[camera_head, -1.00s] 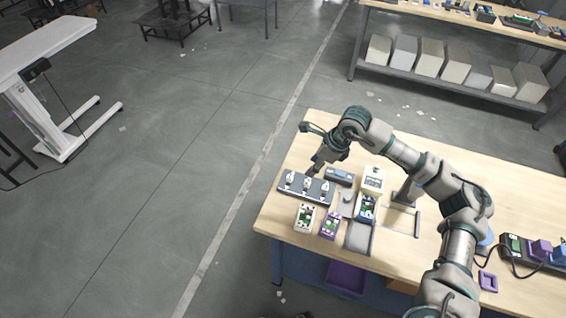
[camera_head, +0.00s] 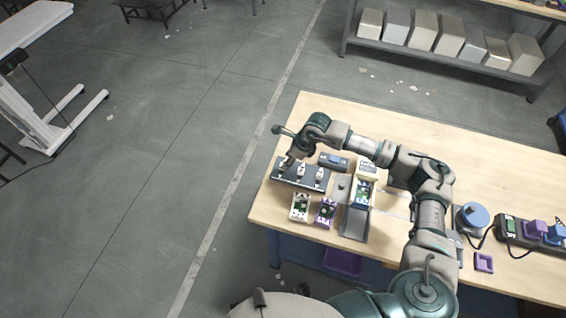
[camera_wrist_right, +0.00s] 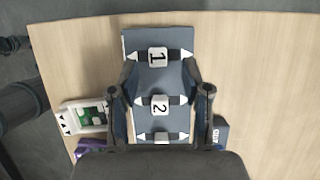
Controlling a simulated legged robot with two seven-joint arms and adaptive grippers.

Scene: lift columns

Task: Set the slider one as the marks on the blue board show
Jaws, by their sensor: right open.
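A slate-blue board (camera_head: 309,183) near the table's left end carries three pale sliders in a row. In the right wrist view the board (camera_wrist_right: 178,72) runs top to bottom. Slider one (camera_wrist_right: 158,56), marked "1", is at its top end, slider two (camera_wrist_right: 159,104) in the middle. The third slider (camera_wrist_right: 158,137) is partly hidden by the gripper body. Pale pointed marks show beside the sliders. My right gripper (camera_head: 286,162) is over the board's left end. In the wrist view its open fingers (camera_wrist_right: 159,72) flank the board just below slider one, with nothing held. My left gripper is not seen.
A white device (camera_head: 300,207) and a purple device (camera_head: 325,212) stand in front of the board. A dark blue-grey block (camera_head: 334,161) lies behind it. A grey tray (camera_head: 355,224) is to the right. The table's left edge is close to the board.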

